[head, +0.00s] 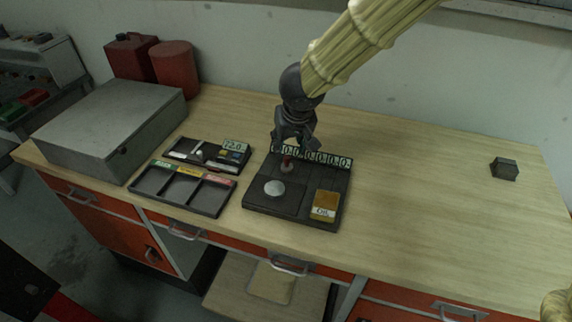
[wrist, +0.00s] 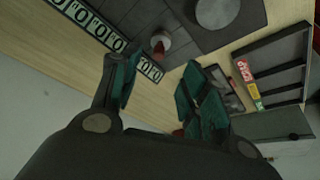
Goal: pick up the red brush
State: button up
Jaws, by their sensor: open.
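A small red-topped piece (head: 287,160) with a pale round base stands on a black board (head: 262,205); it is the only thing resembling the red brush, but I cannot tell its bristles. In the wrist view the red-topped piece (wrist: 160,44) shows just beyond the fingertips, roughly centred between them. My gripper (head: 294,143) is above the back of the board, close over the red piece. It is open, with nothing between its fingers in the wrist view (wrist: 158,78).
The board carries a row of number tiles (head: 318,159), a silver disc (head: 274,188) and an orange-brown block (head: 325,203). Left are a three-compartment tray (head: 205,211), a tool tray (head: 182,157), a large grey box (head: 110,125) and red canisters (head: 174,68). The right side is clear except a dark block (head: 504,168).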

aim_at(288, 158)
jog(key=x, duration=0.3)
jog(key=shift+w+d+f, duration=0.1)
jog(key=shift+w+d, duration=0.05)
jog(key=shift+w+f, duration=0.1)
jog(key=shift+f, duration=0.3)
jog(key=shift+f+p, duration=0.1)
jog(key=shift+p, duration=0.25)
jog(key=shift+p+x, duration=1.15)
jog(key=shift+x, duration=1.35)
jog(key=shift+c, duration=0.4)
grip_shut()
